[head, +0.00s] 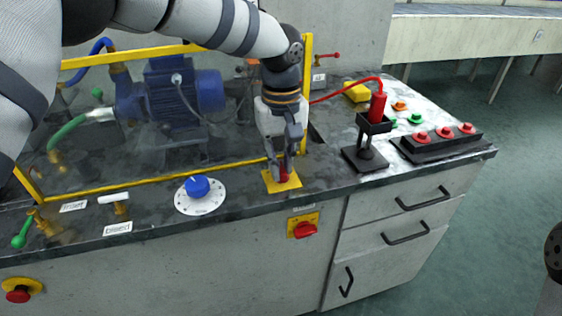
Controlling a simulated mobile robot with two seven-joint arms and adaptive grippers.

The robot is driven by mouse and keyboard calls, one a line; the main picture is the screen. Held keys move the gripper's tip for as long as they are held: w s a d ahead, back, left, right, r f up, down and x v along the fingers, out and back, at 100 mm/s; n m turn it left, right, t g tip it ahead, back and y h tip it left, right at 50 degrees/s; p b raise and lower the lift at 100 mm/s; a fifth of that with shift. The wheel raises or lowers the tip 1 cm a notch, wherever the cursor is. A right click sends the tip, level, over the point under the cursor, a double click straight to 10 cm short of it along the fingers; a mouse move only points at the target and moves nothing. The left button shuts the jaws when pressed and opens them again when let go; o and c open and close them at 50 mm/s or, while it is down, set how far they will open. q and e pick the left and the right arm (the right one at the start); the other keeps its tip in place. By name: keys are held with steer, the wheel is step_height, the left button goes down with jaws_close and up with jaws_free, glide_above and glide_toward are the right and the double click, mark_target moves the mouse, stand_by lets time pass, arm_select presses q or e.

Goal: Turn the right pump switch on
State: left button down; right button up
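A red switch knob (283,175) stands on a square yellow plate (283,187) on the bench top, near the front edge. My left gripper (282,168) points down at it, with its fingers on both sides of the knob. The fingers look closed on the knob and hide much of it, so its turn angle is hard to tell. Another red rotary switch (305,230) on a yellow plate sits on the front panel, just below and to the right. The label above it is too small to read. My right gripper is not in view.
A blue dial (197,187) on a white disc lies left of the gripper. A blue pump (175,95) stands behind the yellow frame (150,182). To the right are a black stand (366,155) with a red-corded tool (377,105) and a red-button box (437,143).

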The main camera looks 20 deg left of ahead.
arm_select(q)
steer(key=m+p, duration=0.1)
steer(key=m, duration=0.2)
steer(key=shift+r+m, duration=0.1)
steer(key=shift+m, duration=0.3)
steer(key=m, duration=0.3)
steer(key=shift+m, duration=0.4)
steer(key=m, duration=1)
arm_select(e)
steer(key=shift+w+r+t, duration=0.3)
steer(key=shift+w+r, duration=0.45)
arm_select(q)
steer(key=shift+f+m, duration=0.2)
steer(key=shift+m, duration=0.1)
steer(key=c, duration=1.6)
jaws_free()
steer(key=shift+r, duration=0.1)
